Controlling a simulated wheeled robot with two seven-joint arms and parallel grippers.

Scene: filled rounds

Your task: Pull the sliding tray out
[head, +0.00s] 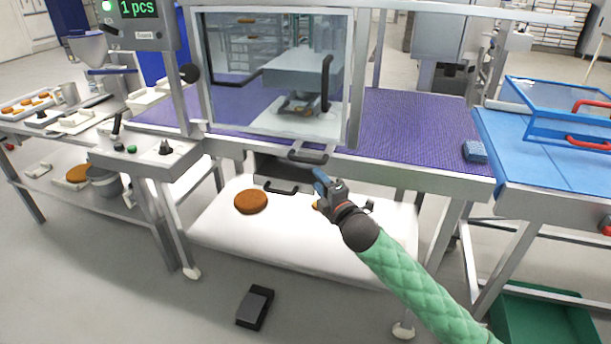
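The sliding tray (268,168) seems to be the dark-fronted unit under the purple conveyor, above a white lower shelf. Its black bar handle (281,189) is on the front. It looks pushed in under the conveyor. My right gripper (321,181), on the green-sleeved arm, is just right of this handle and appears apart from it. The fingers are small and partly overlap, so their opening is unclear. A second black handle (307,156) sits above, at the bottom of the clear guard door (275,85). My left gripper is out of view.
A brown round patty (250,201) lies on the white shelf (220,228), with another small orange-brown piece partly hidden by my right gripper. A black pedal (255,307) is on the floor. A green crate (545,318) stands lower right. A blue sponge (475,152) lies on the conveyor.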

